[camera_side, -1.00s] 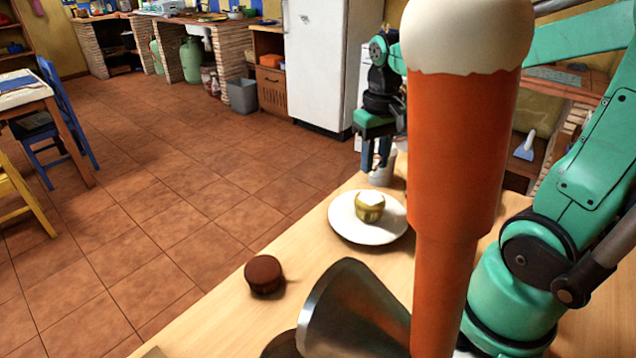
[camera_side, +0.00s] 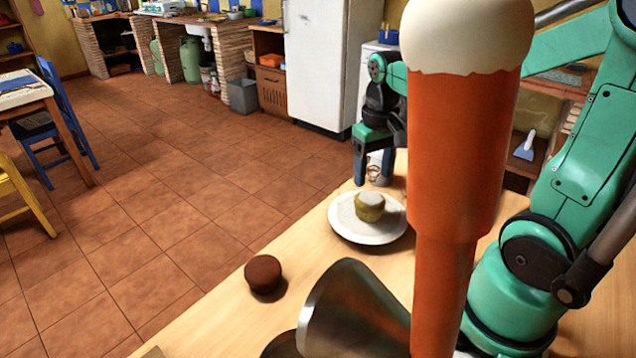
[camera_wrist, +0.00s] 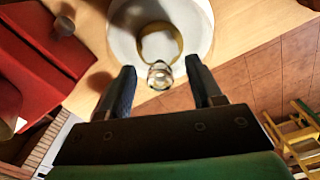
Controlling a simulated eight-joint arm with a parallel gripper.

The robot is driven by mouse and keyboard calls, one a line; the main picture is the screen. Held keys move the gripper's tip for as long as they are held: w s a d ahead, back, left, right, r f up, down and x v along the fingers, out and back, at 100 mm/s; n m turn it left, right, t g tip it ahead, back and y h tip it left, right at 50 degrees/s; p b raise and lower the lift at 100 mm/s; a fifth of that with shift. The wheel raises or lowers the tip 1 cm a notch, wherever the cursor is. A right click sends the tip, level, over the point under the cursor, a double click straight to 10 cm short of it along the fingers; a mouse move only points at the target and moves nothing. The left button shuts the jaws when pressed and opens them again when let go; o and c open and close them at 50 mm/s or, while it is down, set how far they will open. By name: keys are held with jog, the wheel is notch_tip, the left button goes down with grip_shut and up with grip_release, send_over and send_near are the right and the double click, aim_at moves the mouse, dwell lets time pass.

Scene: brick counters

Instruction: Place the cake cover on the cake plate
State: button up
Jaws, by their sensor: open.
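The white cake plate (camera_side: 350,231) stands on the wooden table with a small yellow-green cake (camera_side: 369,207) on it. Both also show in the wrist view, the plate (camera_wrist: 123,30) at the top and the cake (camera_wrist: 172,48) on it. The cake cover is clear glass; its round knob (camera_wrist: 160,75) shows between my fingers, and the knob (camera_side: 374,173) also shows in the side view. The cover's clear body is hard to make out, but the cake looks dulled, as if behind glass. My gripper (camera_wrist: 163,82) is open, one finger on each side of the knob, with gaps.
A brown cake (camera_side: 264,273) sits left of the plate. A metal cone shape (camera_side: 350,310) and a tall orange-and-cream object (camera_side: 455,150) block part of the near side view. A red object (camera_wrist: 50,45) lies at the left in the wrist view.

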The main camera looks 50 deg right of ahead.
notch_tip(320, 180, up, 12)
jog(key=w+a+f+n+t, duration=0.1)
jog(key=a+f+n+t, duration=0.3)
jog(key=a+f+t, duration=0.3)
jog(key=a+f, duration=0.1)
jog(key=a, duration=0.3)
jog(key=shift+w+n, duration=0.2)
jog(key=shift+n, duration=0.1)
jog(key=shift+d, duration=0.1)
dwell(0.8)
